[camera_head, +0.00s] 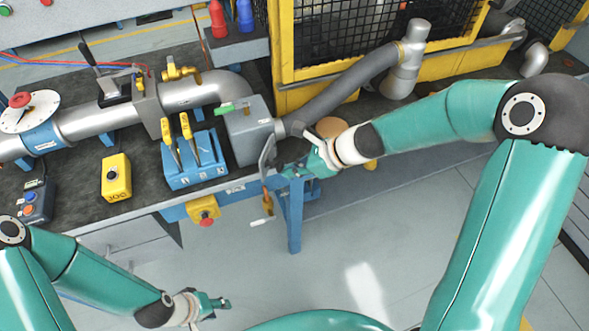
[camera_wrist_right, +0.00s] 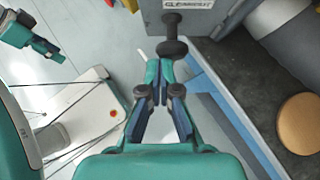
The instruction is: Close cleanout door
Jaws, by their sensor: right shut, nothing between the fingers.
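The cleanout door (camera_head: 267,153) is a grey plate standing out from the front right corner of the grey box (camera_head: 247,131). It looks open and is seen nearly edge-on. In the right wrist view a grey labelled panel (camera_wrist_right: 205,17) is at the top, with a dark round knob (camera_wrist_right: 173,47) below it. My right gripper (camera_head: 287,171) is shut and empty, just right of the door. Its fingertips (camera_wrist_right: 160,68) are close to the knob; I cannot tell if they touch. My left gripper (camera_head: 222,303) hangs low over the floor, far from the door; its fingers are too small to read.
A blue holder with yellow-handled tools (camera_head: 197,160) and a yellow button box (camera_head: 116,177) stand on the bench left of the door. A grey hose (camera_head: 345,88) runs behind my right arm. A round tan disc (camera_wrist_right: 300,123) lies on the bench. The floor in front is clear.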

